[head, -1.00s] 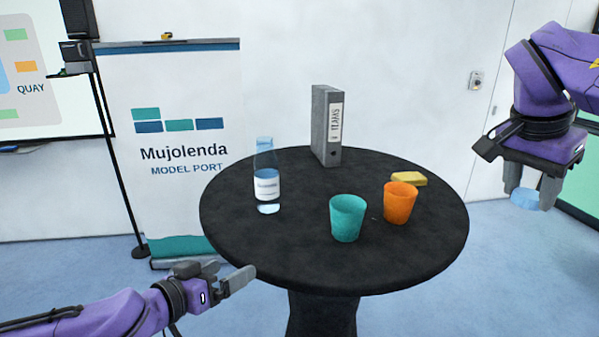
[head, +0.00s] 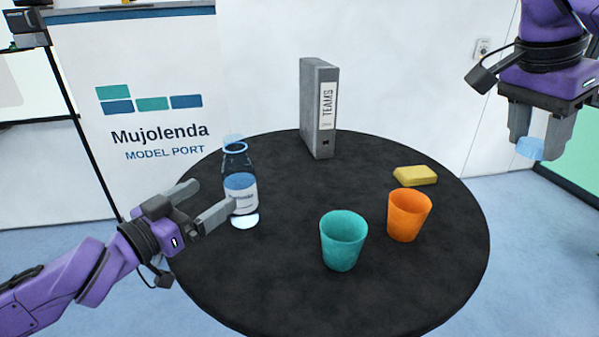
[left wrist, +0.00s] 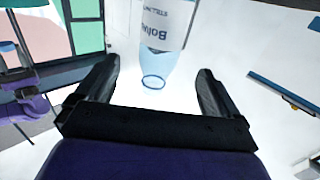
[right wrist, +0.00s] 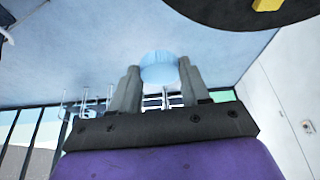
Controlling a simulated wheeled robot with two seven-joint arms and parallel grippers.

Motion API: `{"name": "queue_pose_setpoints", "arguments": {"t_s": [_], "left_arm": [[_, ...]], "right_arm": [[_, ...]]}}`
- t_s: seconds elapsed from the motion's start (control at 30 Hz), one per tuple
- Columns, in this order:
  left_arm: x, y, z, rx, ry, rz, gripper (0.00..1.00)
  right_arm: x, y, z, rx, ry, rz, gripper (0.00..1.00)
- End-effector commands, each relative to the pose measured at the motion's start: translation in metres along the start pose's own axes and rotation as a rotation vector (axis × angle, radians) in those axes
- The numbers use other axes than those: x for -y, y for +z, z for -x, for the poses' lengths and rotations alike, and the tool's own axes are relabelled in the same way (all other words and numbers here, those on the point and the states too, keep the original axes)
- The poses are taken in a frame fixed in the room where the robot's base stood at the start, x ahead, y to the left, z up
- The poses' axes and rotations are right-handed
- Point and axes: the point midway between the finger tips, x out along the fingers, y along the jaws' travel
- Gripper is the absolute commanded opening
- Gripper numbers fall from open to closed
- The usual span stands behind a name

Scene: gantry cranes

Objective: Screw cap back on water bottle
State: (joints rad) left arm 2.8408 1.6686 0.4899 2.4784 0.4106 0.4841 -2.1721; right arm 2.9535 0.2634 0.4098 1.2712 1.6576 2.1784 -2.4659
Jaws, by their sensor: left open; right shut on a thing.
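A clear water bottle (head: 239,184) with a white and blue label stands upright and uncapped at the left of the round black table (head: 290,270). My left gripper (head: 212,202) is open beside the bottle, its fingers pointing toward it. In the left wrist view the bottle (left wrist: 163,50) appears ahead, between the fingertips (left wrist: 158,85), with its open mouth visible. My right gripper (head: 541,128) is shut on the light blue cap (head: 531,148), held in the air to the right of the table. The cap also shows between the fingers in the right wrist view (right wrist: 158,66).
A teal cup (head: 343,242) and an orange cup (head: 408,216) stand on the table right of the bottle. A yellow block (head: 415,176) and a grey binder (head: 318,110) are behind them. The table's front left is clear.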

Motion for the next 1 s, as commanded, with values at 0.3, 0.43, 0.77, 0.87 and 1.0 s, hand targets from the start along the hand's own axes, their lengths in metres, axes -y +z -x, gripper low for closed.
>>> {"name": "queue_pose_setpoints", "arguments": {"t_s": [0.3, 0.43, 0.77, 0.87, 1.0], "left_arm": [[-0.001, 0.001, -0.001, 0.001, 0.002, -0.001, 0.95], [0.001, 0.004, -0.008, 0.004, -0.002, -0.008, 0.95], [0.001, 0.004, -0.055, 0.007, 0.0, -0.005, 0.95], [0.001, 0.002, -0.065, 0.004, 0.0, -0.003, 0.95], [0.0, 0.0, -0.069, 0.001, 0.001, 0.0, 0.95]], "right_arm": [[-0.001, 0.0, -0.001, 0.0, 0.0, -0.002, 0.14], [-0.001, 0.003, -0.009, 0.0, 0.001, -0.001, 0.14], [0.0, 0.013, -0.03, 0.0, -0.001, 0.0, 0.14], [0.0, 0.013, -0.031, 0.0, -0.001, 0.0, 0.14], [0.0, 0.013, -0.031, 0.0, 0.0, 0.0, 0.14]]}}
